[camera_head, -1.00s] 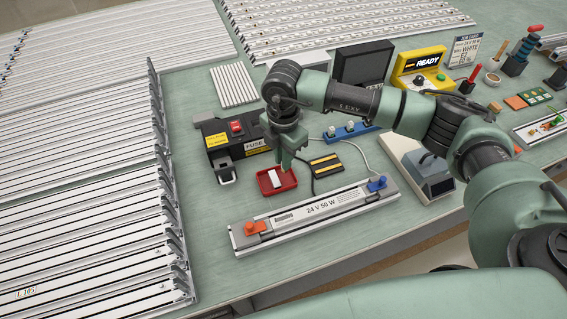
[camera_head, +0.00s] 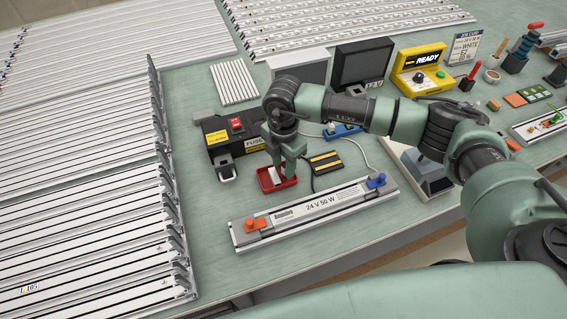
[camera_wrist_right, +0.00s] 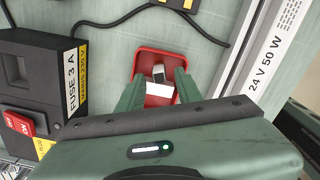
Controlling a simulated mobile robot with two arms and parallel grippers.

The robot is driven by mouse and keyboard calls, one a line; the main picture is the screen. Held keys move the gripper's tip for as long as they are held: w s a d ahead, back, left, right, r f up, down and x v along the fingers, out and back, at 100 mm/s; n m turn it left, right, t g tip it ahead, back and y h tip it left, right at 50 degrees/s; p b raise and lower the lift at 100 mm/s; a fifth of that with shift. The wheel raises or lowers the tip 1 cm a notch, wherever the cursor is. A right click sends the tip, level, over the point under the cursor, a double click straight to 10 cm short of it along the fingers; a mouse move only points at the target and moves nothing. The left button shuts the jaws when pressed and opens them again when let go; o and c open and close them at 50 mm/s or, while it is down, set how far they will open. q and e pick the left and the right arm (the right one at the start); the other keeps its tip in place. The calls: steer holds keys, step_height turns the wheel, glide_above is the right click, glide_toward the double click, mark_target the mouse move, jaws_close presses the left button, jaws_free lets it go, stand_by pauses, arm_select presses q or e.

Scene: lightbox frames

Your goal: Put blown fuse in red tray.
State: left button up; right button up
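The small red tray (camera_head: 263,184) lies on the bench, and it also shows in the right wrist view (camera_wrist_right: 146,58). In it is a small white piece with a grey metal end, which looks like the fuse (camera_wrist_right: 158,73); whether it is blown cannot be seen. My right gripper (camera_head: 284,177) is low over the tray, pointing down. In the right wrist view its two fingers (camera_wrist_right: 160,88) stand apart on either side of the white piece, with gaps visible. My left gripper is not in view.
The black fuse box (camera_head: 222,140) with a red switch stands behind left of the tray. A 24 V 50 W light bar (camera_head: 316,207) in a fixture lies in front. A black-and-yellow pad (camera_head: 325,163) and cables lie right. Aluminium profiles (camera_head: 90,200) fill the left.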

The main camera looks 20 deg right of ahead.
mark_target(283, 167)
steer(key=shift+r, duration=0.4)
step_height(283, 167, up, 12)
steer(key=b, duration=0.3)
steer(key=shift+f+b, duration=0.2)
steer(key=shift+b, duration=0.1)
steer(key=shift+f, duration=0.1)
